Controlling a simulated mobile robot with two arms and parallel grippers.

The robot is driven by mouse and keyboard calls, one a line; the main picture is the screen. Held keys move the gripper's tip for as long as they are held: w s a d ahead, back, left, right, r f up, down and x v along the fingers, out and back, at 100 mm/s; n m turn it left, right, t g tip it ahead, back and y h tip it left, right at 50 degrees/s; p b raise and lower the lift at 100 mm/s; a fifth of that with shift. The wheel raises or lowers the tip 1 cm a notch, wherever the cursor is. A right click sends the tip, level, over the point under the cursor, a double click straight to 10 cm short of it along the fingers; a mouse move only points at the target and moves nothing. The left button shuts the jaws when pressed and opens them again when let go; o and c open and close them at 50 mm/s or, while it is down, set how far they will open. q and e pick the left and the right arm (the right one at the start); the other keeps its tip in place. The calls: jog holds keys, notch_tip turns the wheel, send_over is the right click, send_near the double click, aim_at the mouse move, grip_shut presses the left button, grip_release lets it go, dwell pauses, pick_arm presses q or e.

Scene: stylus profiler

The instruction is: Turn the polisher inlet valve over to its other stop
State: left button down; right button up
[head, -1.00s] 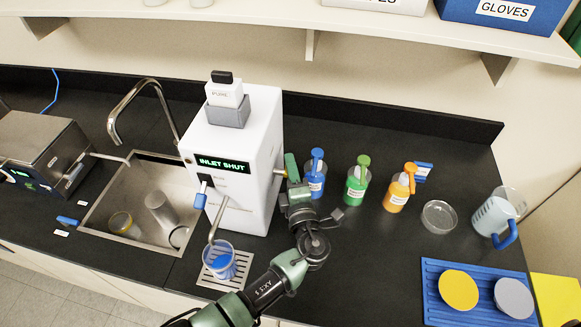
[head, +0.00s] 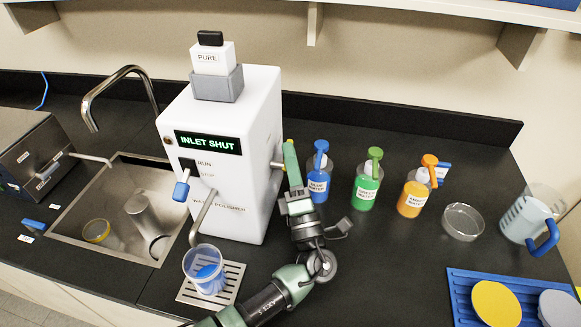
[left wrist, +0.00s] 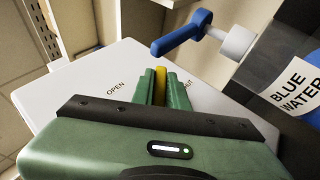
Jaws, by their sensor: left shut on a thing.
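The white water polisher (head: 240,190) stands on the dark bench, and its display (head: 208,142) reads INLET SHUT. The inlet valve is on its right side; a brass stem (head: 276,165) and a bit of yellow handle (head: 289,141) show there. My left gripper (head: 291,160) is at this handle. In the left wrist view the gripper (left wrist: 161,90) is shut on the yellow handle (left wrist: 160,82), with a green finger on either side. The label OPEN (left wrist: 115,88) is to the left, and the SHUT label to the right is partly hidden by a finger. My right gripper is not in view.
Close right of my left gripper stand the blue (head: 319,178), green (head: 367,185) and orange (head: 414,195) bottles. The blue bottle's nozzle (left wrist: 185,32) reaches near the fingers. A cup (head: 204,270) stands on the drip grid in front; the sink (head: 120,240) is left.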

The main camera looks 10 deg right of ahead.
pick_arm(q)
jog(key=shift+r, duration=0.15)
jog(key=c, duration=1.4)
grip_release()
jog(key=s+d+p, duration=0.2)
jog(key=s+p, duration=0.2)
jog(key=s, duration=0.8)
jog(key=shift+s+f, duration=0.35)
jog(key=shift+f, duration=0.05)
